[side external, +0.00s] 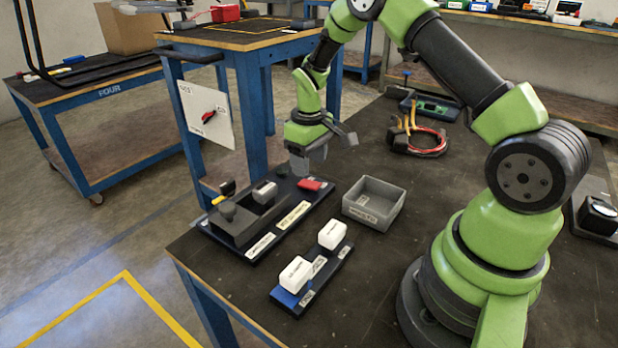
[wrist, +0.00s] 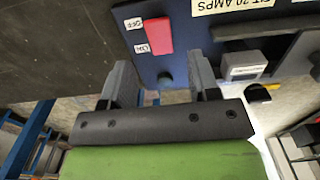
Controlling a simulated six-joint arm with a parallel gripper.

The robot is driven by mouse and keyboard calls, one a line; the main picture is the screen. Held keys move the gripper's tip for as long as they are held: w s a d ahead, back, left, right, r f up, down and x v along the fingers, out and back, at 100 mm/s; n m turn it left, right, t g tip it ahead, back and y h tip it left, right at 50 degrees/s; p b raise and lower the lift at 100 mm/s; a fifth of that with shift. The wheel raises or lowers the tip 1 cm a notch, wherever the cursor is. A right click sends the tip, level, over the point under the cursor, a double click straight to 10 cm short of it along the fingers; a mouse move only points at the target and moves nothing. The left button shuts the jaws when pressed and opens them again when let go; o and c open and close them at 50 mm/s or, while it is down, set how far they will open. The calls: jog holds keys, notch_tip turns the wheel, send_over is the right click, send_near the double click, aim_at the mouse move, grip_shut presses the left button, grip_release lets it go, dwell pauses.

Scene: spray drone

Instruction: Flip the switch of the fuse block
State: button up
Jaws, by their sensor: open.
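The fuse block (side external: 285,224) is a dark navy board near the table's left edge, carrying a dark holder and a pale grey fuse (side external: 264,191). Its red switch (side external: 310,184) is at the far right end of the board. In the wrist view the red switch (wrist: 159,35) lies beside white OFF and ON labels. My gripper (side external: 320,150) is above that end of the board, open and empty. The switch lies just beyond the fingertips, untouched.
A grey open bin (side external: 378,203) stands right of the fuse block. A small blue-ended rack (side external: 318,275) with two white blocks is in front. Red and black cables (side external: 420,140) lie behind. A white panel with a red pointer (side external: 206,115) stands beyond the table's left edge.

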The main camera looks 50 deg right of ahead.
aim_at(309, 183)
notch_tip(309, 183, down, 5)
jog(key=shift+r, duration=0.1)
jog(key=shift+c, duration=0.2)
